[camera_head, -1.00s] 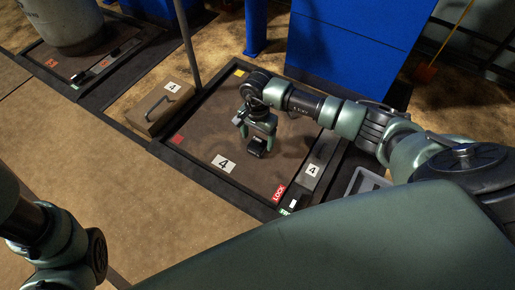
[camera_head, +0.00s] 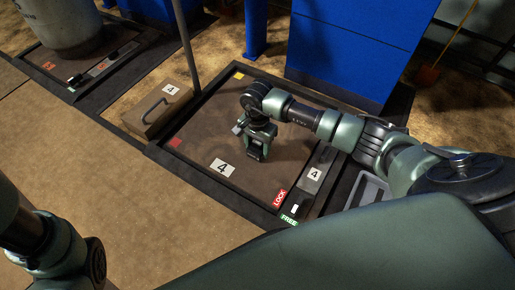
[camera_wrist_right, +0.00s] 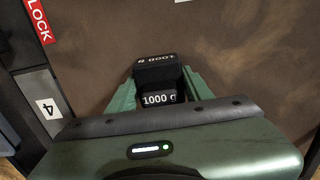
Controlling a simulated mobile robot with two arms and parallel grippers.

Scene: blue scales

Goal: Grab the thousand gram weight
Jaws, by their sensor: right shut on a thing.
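The thousand gram weight is a small black block (camera_wrist_right: 158,72) marked "1000 g" in white, seen in the right wrist view between the green fingers. My right gripper (camera_wrist_right: 160,92) is shut on it. In the head view the right gripper (camera_head: 255,152) points down over the brown scale platform (camera_head: 205,150), and the dark weight shows small between its fingertips. I cannot tell whether the weight touches the platform. Of my left arm, only links show at the lower left of the head view; its gripper is out of view.
The platform has a dark frame, a "4" label (camera_head: 222,167) and a red LOCK label (camera_head: 279,198). A brown box with a handle (camera_head: 157,110) stands at its left corner near a pole (camera_head: 185,50). A blue cabinet (camera_head: 355,45) stands behind. A grey tray (camera_head: 368,190) lies right.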

